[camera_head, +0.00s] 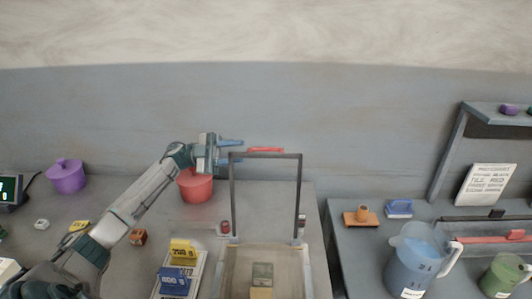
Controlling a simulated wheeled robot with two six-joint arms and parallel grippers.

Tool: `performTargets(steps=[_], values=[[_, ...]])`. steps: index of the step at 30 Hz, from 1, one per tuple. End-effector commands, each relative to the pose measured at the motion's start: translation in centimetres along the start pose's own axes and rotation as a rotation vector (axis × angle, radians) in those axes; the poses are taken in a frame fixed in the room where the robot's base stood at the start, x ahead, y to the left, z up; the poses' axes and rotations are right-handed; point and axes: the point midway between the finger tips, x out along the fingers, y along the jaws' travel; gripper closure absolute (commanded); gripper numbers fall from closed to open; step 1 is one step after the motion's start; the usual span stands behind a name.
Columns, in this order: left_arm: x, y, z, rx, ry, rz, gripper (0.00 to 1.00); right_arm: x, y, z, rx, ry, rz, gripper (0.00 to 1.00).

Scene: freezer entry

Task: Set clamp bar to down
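The clamp bar (300,190) appears to be the dark grey U-shaped frame standing upright over a tray-like base (307,270). A red grip (265,150) shows at its top edge. My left gripper (238,151) is level with the bar's top, at its left corner, with its blue fingers apart and pointing right towards the red grip. Nothing shows between the fingers. I cannot tell whether the lower finger touches the frame. My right gripper is not in view.
A red pot (195,187) stands just below my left gripper. A purple pot (66,176) is at the far left. Yellow and blue blocks (176,280) sit left of the base. A blue pitcher (412,262) stands on the right table, across a gap.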

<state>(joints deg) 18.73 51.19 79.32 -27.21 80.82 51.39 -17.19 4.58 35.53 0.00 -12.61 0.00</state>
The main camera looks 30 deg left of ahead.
Motion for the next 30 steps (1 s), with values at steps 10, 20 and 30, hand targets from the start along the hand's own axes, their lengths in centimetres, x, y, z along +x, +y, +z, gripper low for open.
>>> performTargets(steps=[10, 20, 30], values=[[6.7, -0.4, -0.5, 0.001, 0.005, -0.001, 0.68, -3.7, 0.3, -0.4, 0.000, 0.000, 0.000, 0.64], [9.5, -0.2, -0.2, 0.000, 0.002, 0.000, 0.68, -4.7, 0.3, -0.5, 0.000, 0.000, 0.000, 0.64], [9.5, -0.1, -0.1, 0.000, 0.001, 0.000, 0.85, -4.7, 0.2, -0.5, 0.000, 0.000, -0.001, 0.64]])
